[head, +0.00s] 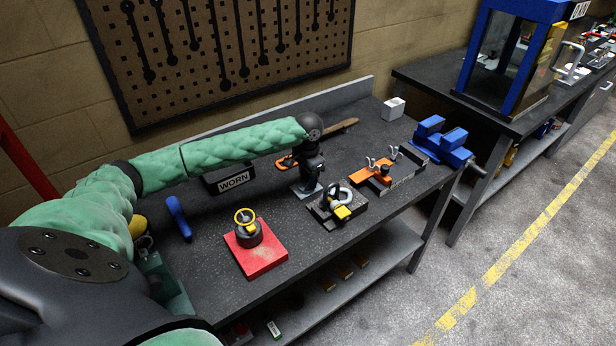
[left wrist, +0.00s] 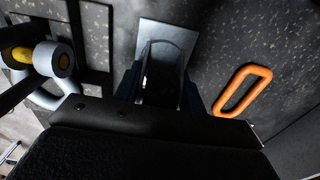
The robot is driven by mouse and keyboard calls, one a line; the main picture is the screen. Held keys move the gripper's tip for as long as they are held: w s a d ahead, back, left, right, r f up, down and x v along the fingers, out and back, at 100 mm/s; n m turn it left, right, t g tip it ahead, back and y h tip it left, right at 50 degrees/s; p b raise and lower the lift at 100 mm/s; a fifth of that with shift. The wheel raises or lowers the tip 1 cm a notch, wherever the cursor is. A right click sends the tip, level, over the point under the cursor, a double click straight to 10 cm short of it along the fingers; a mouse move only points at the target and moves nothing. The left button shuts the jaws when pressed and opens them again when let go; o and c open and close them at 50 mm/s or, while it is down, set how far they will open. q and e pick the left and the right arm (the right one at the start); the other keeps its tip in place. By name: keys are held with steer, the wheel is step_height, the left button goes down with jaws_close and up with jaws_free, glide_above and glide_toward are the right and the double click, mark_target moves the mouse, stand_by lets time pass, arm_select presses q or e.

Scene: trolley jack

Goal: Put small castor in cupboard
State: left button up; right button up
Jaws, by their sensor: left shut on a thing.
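My left gripper (head: 308,186) points down over the bench, right of the bin marked WORN. It is shut on a small dark part with a flat grey plate, which looks like the small castor (head: 302,190). In the left wrist view the castor's grey plate (left wrist: 165,32) shows between the fingers (left wrist: 163,85). The plate is at or close to the bench top; I cannot tell if it touches. A blue-framed case with clear panels and a handle (head: 495,95) stands on the far bench and may be the cupboard. My right gripper is out of view.
The black WORN bin (head: 229,178) is left of the gripper. An orange loop (left wrist: 242,90) lies close by. A blue vice (head: 442,140) sits at the bench's right end.

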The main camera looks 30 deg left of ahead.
arm_select(q)
steer(key=o, duration=1.2)
steer(key=shift+f, duration=0.1)
